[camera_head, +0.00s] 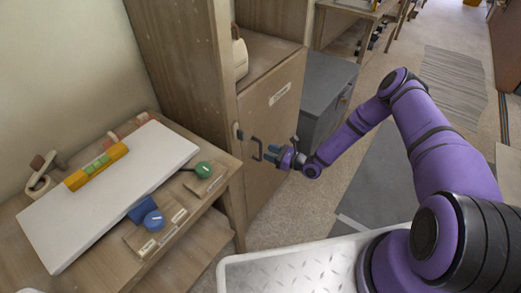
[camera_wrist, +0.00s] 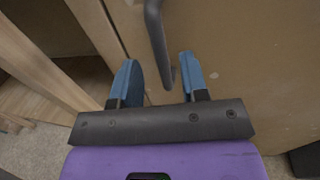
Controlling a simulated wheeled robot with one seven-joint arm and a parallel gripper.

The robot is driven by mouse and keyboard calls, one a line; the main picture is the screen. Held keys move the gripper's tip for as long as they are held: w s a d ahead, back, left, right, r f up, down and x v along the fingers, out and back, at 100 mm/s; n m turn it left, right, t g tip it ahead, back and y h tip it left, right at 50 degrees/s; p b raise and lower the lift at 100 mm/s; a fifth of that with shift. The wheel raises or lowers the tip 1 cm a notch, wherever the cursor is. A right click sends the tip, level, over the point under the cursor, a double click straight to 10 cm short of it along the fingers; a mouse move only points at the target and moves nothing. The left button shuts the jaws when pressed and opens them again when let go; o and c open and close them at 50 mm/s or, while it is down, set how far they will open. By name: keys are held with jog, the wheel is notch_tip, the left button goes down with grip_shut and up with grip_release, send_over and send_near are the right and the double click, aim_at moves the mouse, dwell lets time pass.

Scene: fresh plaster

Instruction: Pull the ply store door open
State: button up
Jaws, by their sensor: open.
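The ply store door (camera_head: 270,125) is a light wooden panel with a small label near its top and a dark bar handle (camera_head: 257,149) on its left side. The door looks shut in the head view. My gripper (camera_head: 271,153) is just right of the handle in that view, fingers pointing at it. In the wrist view the blue fingers (camera_wrist: 159,82) are open, and the lower end of the dark handle (camera_wrist: 159,40) reaches between them, nearer the right finger. I cannot tell whether a finger touches it. The door face (camera_wrist: 240,60) fills the right of the wrist view.
A wooden bench (camera_head: 215,185) with a white board (camera_head: 110,190), a yellow level and coloured knobs stands at left. A grey cabinet (camera_head: 325,95) stands right of the door. Grey sheets (camera_head: 385,180) lie on the floor, with open floor beyond.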

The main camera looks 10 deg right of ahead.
aim_at(261, 149)
jog(key=shift+x, duration=2.3)
grip_shut()
